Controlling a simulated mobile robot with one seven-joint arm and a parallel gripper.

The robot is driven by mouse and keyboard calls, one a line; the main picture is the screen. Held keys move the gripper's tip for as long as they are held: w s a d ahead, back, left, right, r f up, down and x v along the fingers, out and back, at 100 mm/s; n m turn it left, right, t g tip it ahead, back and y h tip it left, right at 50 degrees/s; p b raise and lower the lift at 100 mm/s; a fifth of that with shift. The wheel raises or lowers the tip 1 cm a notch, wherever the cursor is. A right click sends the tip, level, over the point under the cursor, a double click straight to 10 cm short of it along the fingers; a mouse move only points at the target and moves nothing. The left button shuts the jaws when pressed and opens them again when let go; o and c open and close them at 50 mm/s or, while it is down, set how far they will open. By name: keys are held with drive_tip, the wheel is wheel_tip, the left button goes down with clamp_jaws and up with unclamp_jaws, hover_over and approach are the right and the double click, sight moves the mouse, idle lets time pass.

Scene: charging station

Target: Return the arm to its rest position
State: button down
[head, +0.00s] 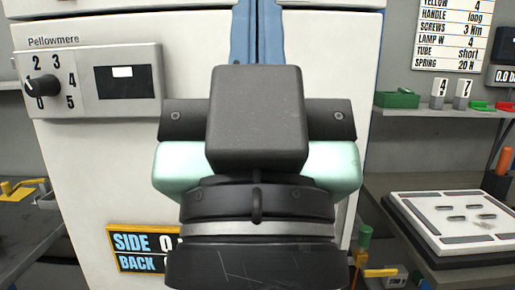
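My gripper (257,118) is in the middle of the head view, seen from behind, with a dark grey block and a darker bar across it. My arm's black and mint-green links fill the space just below it. The fingers are hidden, so I cannot tell whether they are open or shut, or whether they hold anything. The arm stands in front of a white cabinet (85,160) marked "Pellowmere" and covers much of its front. I cannot tell the gap between them.
The cabinet has a numbered dial (42,86) and a dark display (124,82). A partly covered "SIDE / BACK" sign (142,248) is low down. At right are a shelf (430,111) with a green box (397,98) and a white tray (420,212) with small parts. A bench (25,225) is at left.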

wheel_tip(320, 180, up, 16)
drive_tip(key=p, duration=1.3)
drive_tip(key=shift+p, duration=0.3)
drive_tip(key=shift+f, duration=0.1)
